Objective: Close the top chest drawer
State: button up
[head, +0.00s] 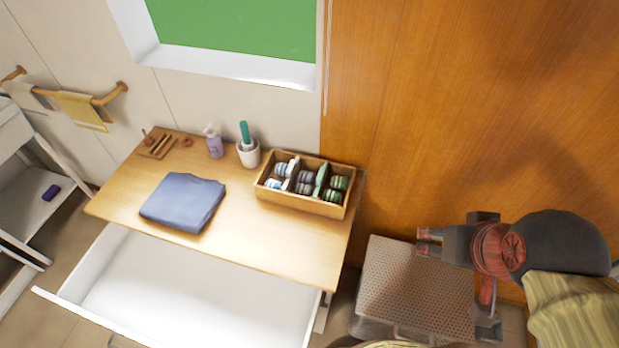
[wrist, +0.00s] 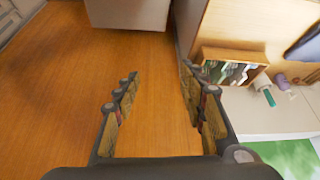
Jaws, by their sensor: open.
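The white top chest drawer (head: 190,290) is pulled out below the wooden chest top (head: 260,240) in the head view. Its inside looks empty, and its front is partly cut off at the bottom edge. My gripper (head: 425,242) is at the right in the head view, above a grey perforated surface and well to the right of the drawer. It is open and empty. In the wrist view my gripper (wrist: 163,95) shows its two fingers spread apart with nothing between them. The drawer cannot be made out for sure in the wrist view.
On the chest top are a folded blue cloth (head: 183,203), a wooden divided box (head: 306,185), a white cup (head: 248,153) and a purple bottle (head: 214,146). A grey perforated box (head: 415,285) stands right of the chest. A white rack (head: 40,190) stands left.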

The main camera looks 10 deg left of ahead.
aim_at(152, 292)
jog(key=u, duration=0.9)
jog(key=j+u, duration=0.1)
jog(key=u, duration=1.7)
jog(key=i+j+z, duration=0.2)
jog(key=j+z, duration=0.2)
jog(key=j, duration=0.2)
jog(key=j+z, duration=0.15)
jog(key=j, duration=0.2)
jog(key=i, duration=0.05)
